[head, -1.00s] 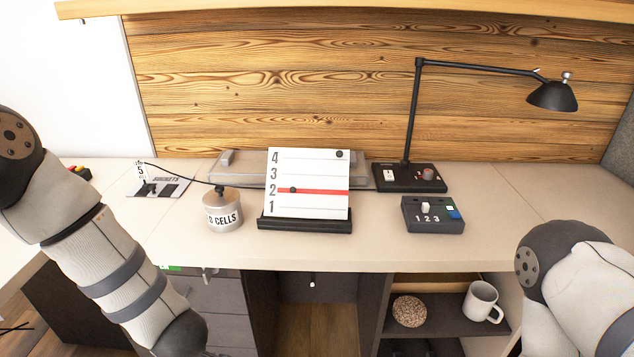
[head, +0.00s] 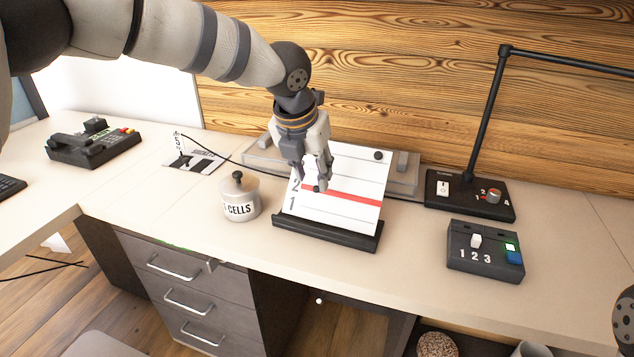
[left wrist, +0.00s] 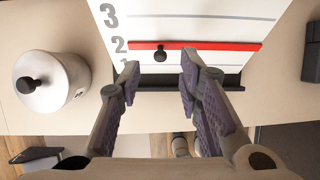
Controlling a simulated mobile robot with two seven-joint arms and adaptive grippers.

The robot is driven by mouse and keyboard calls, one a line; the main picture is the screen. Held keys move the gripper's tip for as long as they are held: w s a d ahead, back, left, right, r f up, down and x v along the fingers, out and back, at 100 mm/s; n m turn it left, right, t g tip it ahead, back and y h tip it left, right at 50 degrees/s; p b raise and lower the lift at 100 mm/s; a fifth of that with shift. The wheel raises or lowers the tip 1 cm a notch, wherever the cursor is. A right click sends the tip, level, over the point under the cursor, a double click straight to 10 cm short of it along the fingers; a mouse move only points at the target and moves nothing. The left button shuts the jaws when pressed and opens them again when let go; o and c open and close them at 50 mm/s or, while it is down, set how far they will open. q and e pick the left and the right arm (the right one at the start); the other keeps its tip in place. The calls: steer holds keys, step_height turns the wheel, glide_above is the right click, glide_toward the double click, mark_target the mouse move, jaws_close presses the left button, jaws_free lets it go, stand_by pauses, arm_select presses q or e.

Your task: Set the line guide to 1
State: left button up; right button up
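The line guide is a red bar (head: 352,196) with a black knob, lying across a white board (head: 358,170) on a dark stand (head: 325,232). The bar is level with the number 2, also in the left wrist view (left wrist: 215,46), where its knob (left wrist: 160,54) shows. My left gripper (head: 318,184) is in front of the board by the knob. In the wrist view its open fingers (left wrist: 158,72) are apart with nothing between them, and the knob shows just beyond the gap between the tips. The number 1 is partly hidden in the wrist view. My right gripper is not in view.
A lidded pot (head: 240,198) stands left of the board. A switch box (head: 484,252) and a lamp base (head: 468,196) are to the right. A clear tray (head: 262,152) lies behind the board.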

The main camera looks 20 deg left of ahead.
mark_target(316, 188)
arm_select(q)
steer(key=x, duration=0.3)
steer(key=shift+f, duration=0.1)
steer(key=shift+c, duration=0.2)
jaws_close()
